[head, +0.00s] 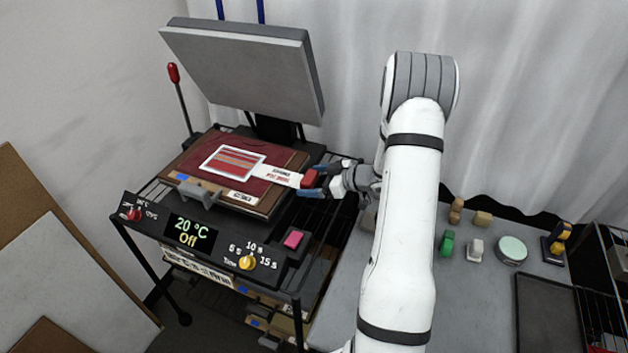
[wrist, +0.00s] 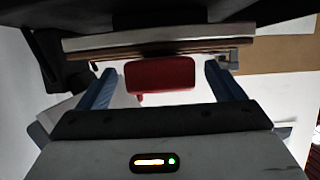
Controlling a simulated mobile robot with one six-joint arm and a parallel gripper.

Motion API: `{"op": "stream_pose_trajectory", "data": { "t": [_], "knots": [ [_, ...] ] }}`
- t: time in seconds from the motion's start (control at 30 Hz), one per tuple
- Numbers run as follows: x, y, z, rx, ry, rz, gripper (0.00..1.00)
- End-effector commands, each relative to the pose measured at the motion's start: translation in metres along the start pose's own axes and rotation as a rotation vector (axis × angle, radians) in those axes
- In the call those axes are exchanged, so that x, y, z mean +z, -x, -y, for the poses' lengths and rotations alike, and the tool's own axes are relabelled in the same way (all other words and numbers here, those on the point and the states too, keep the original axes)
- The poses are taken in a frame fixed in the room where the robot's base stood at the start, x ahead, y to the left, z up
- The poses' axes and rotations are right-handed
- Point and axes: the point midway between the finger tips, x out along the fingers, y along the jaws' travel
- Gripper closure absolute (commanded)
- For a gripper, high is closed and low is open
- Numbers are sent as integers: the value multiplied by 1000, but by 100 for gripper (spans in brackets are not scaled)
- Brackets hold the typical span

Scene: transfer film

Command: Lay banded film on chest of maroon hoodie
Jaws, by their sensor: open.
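The banded film (head: 234,162), white-edged with red and grey bands, lies flat on the chest of the maroon hoodie (head: 192,152), which is on the press's lower board. A white printed tab (head: 278,174) runs from the film's right side to a red grip block (head: 310,179) at the board's right edge. My gripper (head: 318,184) is at this block with its blue fingers apart. In the wrist view the red block (wrist: 160,74) sits between the two open fingers, with gaps on both sides. The film and hoodie are hard to make out in the wrist view.
The heat press's upper platen (head: 245,68) is raised and tilted above the hoodie. Its display (head: 188,232) reads 20 °C, Off. A grey clamp (head: 202,192) stands at the board's front. The right table (head: 465,300) holds several small blocks, a round tin (head: 511,250) and a dark tray (head: 548,312).

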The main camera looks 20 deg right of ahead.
Motion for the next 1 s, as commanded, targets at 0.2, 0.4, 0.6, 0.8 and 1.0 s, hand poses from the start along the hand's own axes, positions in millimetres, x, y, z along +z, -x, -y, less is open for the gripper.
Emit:
{"op": "stream_pose_trajectory", "data": {
  "t": [0.2, 0.4, 0.6, 0.8, 1.0],
  "knots": [
    [1, 8, -1, 3, 0, -1, 11],
    [1, 41, -1, 5, 1, -1, 11],
    [1, 69, -1, 2, 0, 0, 11],
    [0, 78, 0, -1, 1, 0, 11],
    [-18, 72, -10, 88, 41, 43, 11]
  ]
}}
